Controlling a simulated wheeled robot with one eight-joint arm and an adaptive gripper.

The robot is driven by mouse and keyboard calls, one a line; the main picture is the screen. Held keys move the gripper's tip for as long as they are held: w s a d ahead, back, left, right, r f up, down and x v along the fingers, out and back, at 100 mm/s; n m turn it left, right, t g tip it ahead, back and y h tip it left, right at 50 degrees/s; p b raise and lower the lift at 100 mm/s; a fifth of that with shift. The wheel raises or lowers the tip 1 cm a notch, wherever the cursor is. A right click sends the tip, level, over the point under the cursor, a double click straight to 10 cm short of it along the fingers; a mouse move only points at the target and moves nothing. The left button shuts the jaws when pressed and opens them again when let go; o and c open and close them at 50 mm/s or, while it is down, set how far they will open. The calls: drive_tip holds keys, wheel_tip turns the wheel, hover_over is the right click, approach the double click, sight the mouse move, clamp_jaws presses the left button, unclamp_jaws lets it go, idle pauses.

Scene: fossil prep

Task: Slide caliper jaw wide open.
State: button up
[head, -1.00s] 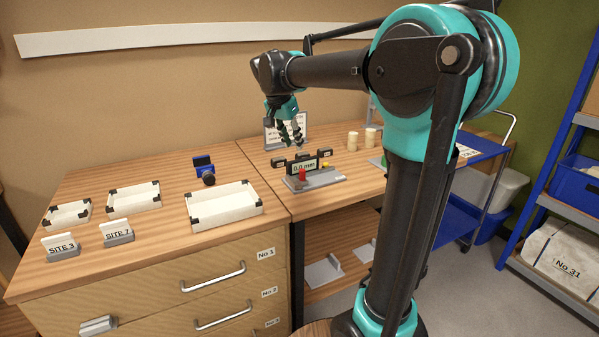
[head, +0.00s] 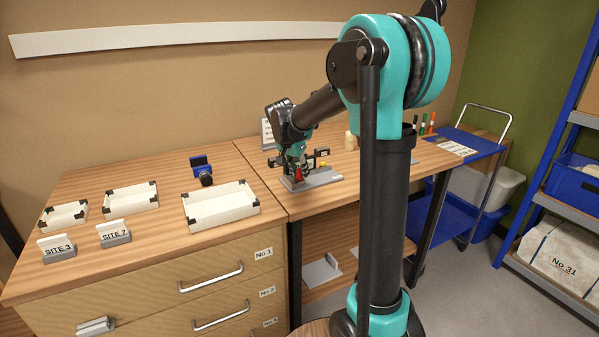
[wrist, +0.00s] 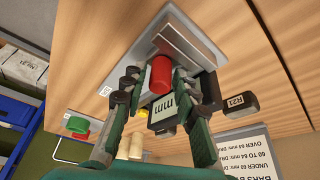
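The caliper (head: 311,163) is a dark gauge with a display on a grey base (head: 325,178) on the right-hand bench. Its display (wrist: 172,108) shows "mm" in the wrist view; the digits are hidden. A red knob (wrist: 160,75) stands at its front and also shows in the head view (head: 299,174). My gripper (head: 296,164) is down at the caliper and covers part of it. In the wrist view my gripper (wrist: 158,82) is open, one finger on each side of the red knob. A gap shows at the left finger; contact at the right finger is unclear.
A dark block marked R21 (wrist: 239,103) is beside the caliper. Cream cylinders (wrist: 130,146) and a sign (wrist: 240,155) stand behind. White trays (head: 222,207) and a blue device (head: 203,170) are on the left bench. Bare wood lies in front of the caliper.

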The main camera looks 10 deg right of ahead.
clamp_jaws()
idle(0.3)
drive_tip(key=w+d, duration=0.1)
drive_tip(key=d, duration=0.1)
drive_tip(key=w+d, duration=0.1)
drive_tip(key=d, duration=0.5)
drive_tip(key=shift+w+d, duration=0.2)
drive_tip(key=shift+w, duration=0.2)
unclamp_jaws()
drive_tip(key=shift+r, duration=0.1)
